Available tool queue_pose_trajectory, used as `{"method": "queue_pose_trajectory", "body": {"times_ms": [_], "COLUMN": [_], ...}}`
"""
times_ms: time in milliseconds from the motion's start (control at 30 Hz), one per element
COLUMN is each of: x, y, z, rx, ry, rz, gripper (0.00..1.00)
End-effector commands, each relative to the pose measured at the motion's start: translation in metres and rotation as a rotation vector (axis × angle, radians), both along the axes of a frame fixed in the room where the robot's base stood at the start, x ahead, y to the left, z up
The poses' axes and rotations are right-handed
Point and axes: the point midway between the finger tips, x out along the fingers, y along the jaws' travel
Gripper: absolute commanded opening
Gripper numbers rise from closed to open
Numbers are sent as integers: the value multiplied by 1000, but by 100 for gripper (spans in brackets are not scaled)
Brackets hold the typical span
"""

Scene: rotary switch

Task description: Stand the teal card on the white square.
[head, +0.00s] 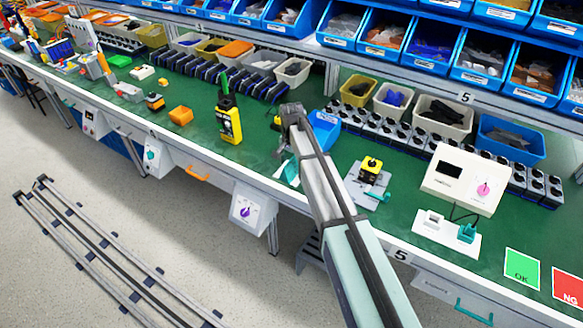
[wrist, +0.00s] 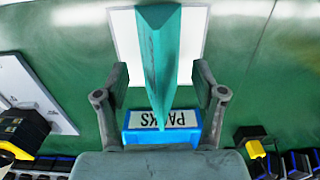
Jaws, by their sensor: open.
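The teal card (wrist: 158,55) looks like an upright, folded wedge in the wrist view, between my gripper's fingers with gaps on both sides. The white square (wrist: 193,45) lies behind and under it on the green bench. The card appears to stand over the square, but its bottom edge is hard to make out. In the head view the card (head: 291,171) shows near the bench's front edge, partly hidden by my arm. My gripper (wrist: 160,100) is open around the card; in the head view my gripper (head: 283,150) is above it.
A blue bin (head: 325,130) stands just behind the gripper; its label reads PACKS. A yellow and black device (head: 228,122) stands to the left. A grey plate with a yellow-topped button box (head: 370,168) is to the right. The bench's front edge is close.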

Motion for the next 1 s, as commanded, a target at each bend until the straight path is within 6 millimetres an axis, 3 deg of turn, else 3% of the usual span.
{"method": "queue_pose_trajectory", "body": {"times_ms": [500,700,1000], "x": [1,0,0], "y": [0,0,0], "z": [84,96,98], "rx": [1,0,0], "ry": [-3,0,0], "rz": [0,0,0], "gripper": [69,69,69]}}
